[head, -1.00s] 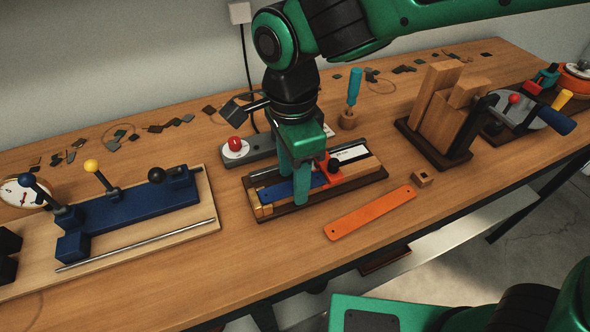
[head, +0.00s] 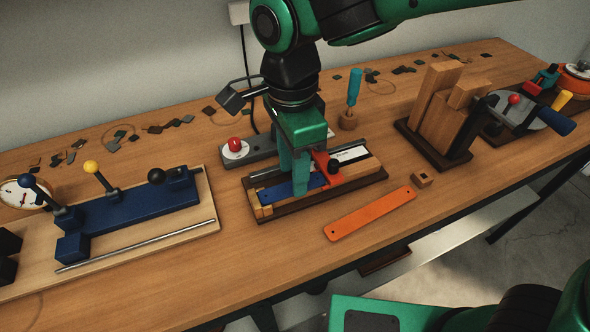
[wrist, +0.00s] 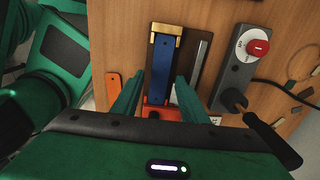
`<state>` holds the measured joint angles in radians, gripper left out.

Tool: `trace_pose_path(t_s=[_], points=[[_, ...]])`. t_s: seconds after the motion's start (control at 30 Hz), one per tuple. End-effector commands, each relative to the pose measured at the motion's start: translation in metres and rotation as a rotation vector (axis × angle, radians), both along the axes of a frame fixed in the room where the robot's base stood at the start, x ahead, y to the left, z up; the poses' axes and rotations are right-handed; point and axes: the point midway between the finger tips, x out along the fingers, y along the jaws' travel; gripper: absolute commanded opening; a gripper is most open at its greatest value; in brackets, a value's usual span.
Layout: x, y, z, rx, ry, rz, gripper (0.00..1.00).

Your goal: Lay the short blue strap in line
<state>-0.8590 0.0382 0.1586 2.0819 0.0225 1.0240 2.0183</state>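The short blue strap (head: 277,191) lies lengthwise in the low wooden fixture (head: 310,202), between a brass end block (head: 261,207) and a red clamp (head: 328,170). In the wrist view the blue strap (wrist: 161,68) runs up the picture with a hole near its far end; it looks about parallel to the fixture. My gripper (head: 294,181) is over the strap. In the wrist view my gripper (wrist: 159,84) is open, its fingers on either side of the strap with gaps visible. The strap's clamp end is partly hidden; finger height is unclear.
An orange strap (head: 370,213) lies in front of the fixture. A blue lever unit (head: 140,205) is at left; a wooden block stand (head: 440,120) and a turquoise-handled tool (head: 354,88) are at right.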

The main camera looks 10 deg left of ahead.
Motion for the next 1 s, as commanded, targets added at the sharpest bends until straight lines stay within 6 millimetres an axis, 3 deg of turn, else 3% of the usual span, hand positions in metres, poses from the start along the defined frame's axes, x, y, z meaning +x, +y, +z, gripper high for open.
trace_pose_path(t_s=[0.5, 1.0], points=[[0.000, 0.001, 0.044, 0.002, -0.001, 0.000, 0.40], [0.000, 0.000, 0.049, 0.000, 0.000, 0.000, 0.40]])
